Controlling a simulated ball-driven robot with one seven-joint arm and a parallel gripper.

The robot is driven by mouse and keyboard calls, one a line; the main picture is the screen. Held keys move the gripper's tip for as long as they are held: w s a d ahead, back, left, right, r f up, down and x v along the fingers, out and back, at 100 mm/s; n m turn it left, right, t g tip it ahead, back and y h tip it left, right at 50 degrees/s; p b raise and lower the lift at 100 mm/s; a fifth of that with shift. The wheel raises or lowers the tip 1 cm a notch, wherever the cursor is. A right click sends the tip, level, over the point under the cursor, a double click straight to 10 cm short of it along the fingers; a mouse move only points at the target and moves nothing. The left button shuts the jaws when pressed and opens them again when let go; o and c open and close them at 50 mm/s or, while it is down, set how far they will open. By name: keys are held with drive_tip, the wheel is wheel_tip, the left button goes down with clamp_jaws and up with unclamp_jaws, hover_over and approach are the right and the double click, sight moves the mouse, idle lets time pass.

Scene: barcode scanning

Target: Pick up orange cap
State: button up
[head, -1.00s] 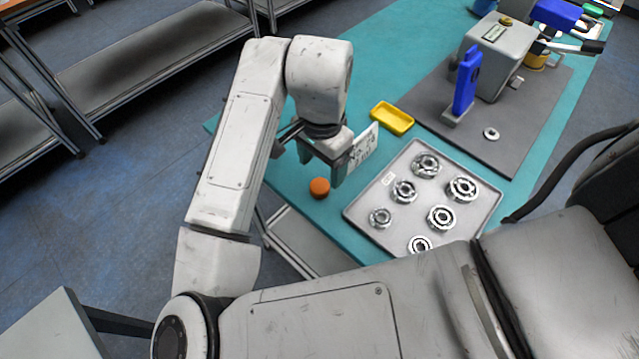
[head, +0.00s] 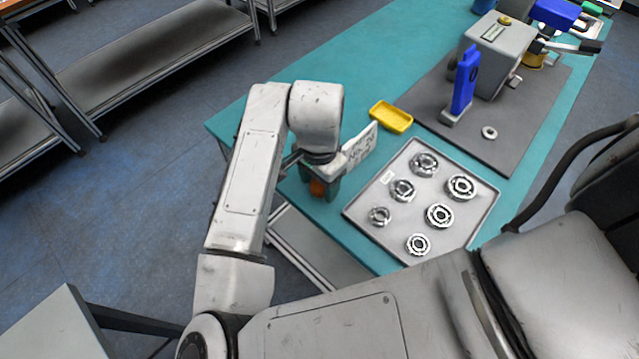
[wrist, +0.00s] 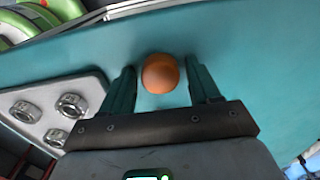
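The orange cap (head: 317,187) stands on the teal table (head: 258,112) near its front left edge, partly hidden by my gripper (head: 319,186) in the head view. In the wrist view the cap (wrist: 160,74) shows whole and round. My gripper (wrist: 163,82) is open there, with one finger on each side of the cap. A gap shows between the cap and each finger. How far the fingertips are above the tabletop cannot be told.
A grey tray (head: 405,226) with several metal bearings lies just right of my gripper. A yellow dish (head: 391,117) is behind it. A dark mat (head: 545,110) holds a blue stand (head: 464,85) and a grey machine (head: 495,55). The table left of my gripper is clear.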

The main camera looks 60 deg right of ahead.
drive_tip(key=c, duration=0.8)
drive_tip(key=shift+r, duration=0.1)
drive_tip(key=shift+c, duration=0.2)
